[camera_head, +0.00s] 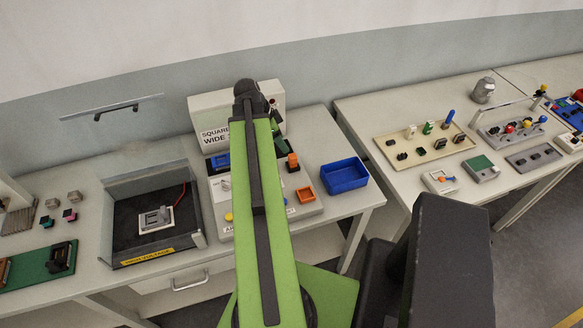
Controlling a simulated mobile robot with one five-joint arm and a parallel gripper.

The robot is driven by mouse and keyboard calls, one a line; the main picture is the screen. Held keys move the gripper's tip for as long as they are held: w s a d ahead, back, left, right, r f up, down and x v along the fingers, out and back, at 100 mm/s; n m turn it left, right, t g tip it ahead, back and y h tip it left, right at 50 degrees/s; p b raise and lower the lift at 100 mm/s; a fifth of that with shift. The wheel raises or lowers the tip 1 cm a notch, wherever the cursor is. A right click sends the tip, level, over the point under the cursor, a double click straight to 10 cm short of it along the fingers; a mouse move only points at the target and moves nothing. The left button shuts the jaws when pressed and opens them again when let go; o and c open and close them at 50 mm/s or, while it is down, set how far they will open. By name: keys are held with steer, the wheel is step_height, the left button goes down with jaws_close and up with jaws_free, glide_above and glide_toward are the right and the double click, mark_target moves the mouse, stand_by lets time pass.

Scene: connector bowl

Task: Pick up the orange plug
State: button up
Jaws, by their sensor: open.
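An orange plug (292,159) with a rounded top stands upright on a small dark base, on the table just right of my green arm. My gripper (283,145) is beyond the arm's dark elbow, small and partly hidden behind my arm. It is open and appears just left of and behind the orange plug, with nothing seen in it. I cannot tell its height above the table.
A blue bowl (344,175) stands right of the plug. A white sign box (207,115) is behind. My arm covers part of the grey panel (310,210). A dark-floored tray (123,247) lies left. Another table (378,107) with trays and connectors is right, across a gap.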

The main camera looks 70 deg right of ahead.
mark_target(291, 156)
steer(key=b+x, duration=1)
steer(key=x, duration=0.2)
steer(key=shift+f, duration=0.25)
steer(key=shift+r, duration=0.15)
jaws_close()
